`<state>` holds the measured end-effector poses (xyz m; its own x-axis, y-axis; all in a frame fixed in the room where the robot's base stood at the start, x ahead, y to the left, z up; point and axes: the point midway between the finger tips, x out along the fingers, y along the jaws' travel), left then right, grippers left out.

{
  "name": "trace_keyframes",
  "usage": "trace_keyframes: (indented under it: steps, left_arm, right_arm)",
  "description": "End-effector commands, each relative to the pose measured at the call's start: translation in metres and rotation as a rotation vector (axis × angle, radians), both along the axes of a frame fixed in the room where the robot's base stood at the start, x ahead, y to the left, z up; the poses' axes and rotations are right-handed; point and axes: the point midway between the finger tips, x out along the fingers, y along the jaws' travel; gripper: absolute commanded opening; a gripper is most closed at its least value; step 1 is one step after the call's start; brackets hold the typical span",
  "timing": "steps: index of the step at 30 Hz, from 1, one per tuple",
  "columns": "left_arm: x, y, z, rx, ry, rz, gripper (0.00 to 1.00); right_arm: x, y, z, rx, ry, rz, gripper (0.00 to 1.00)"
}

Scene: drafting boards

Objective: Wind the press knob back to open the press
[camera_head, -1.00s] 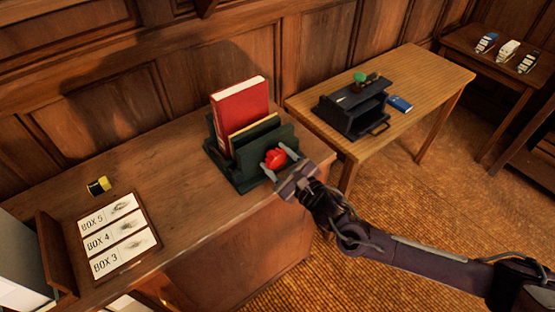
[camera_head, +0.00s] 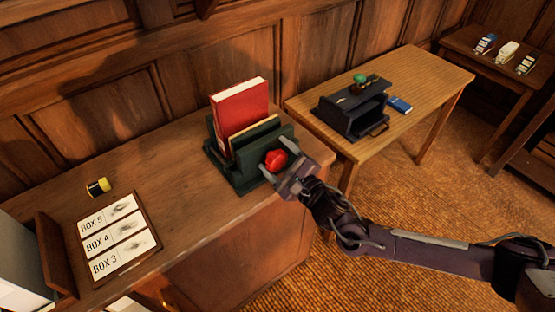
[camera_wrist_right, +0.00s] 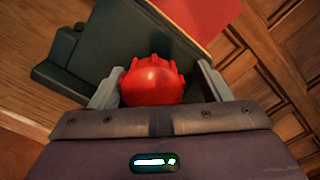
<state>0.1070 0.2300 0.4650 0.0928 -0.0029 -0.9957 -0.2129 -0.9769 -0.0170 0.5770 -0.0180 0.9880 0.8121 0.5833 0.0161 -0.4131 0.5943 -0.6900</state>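The dark green press (camera_head: 228,177) stands on the wooden cabinet top, with a red book (camera_head: 242,108) upright between its plates. A thin tan edge shows between the book and the front plate. The red press knob (camera_head: 275,160) is on the press's front side; it also shows in the right wrist view (camera_wrist_right: 152,82). My right gripper (camera_head: 280,158) is open, its fingers on either side of the knob. In the wrist view a gap shows between the knob and the right finger; the left finger is close to the knob, contact unclear. My left gripper is not in view.
A rack of cards labelled BOX 3, 4 and 5 (camera_head: 156,240) and a yellow-black roll (camera_head: 98,187) lie at left on the cabinet. A second table (camera_head: 440,75) at right holds a dark case (camera_head: 350,118) and a blue box (camera_head: 400,104). Cabinet top between is clear.

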Motion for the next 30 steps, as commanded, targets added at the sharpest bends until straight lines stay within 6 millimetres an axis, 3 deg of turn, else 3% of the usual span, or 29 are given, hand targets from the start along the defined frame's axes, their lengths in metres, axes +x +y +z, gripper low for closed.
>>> trace_keyframes:
  steps: [11,30]
  left_arm:
    - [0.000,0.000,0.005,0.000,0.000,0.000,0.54]
    - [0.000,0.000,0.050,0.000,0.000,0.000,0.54]
  right_arm:
    - [-0.008,-0.002,-0.005,-0.007,0.013,0.005,0.75]
    - [-0.070,-0.047,-0.005,-0.008,0.015,0.005,0.75]
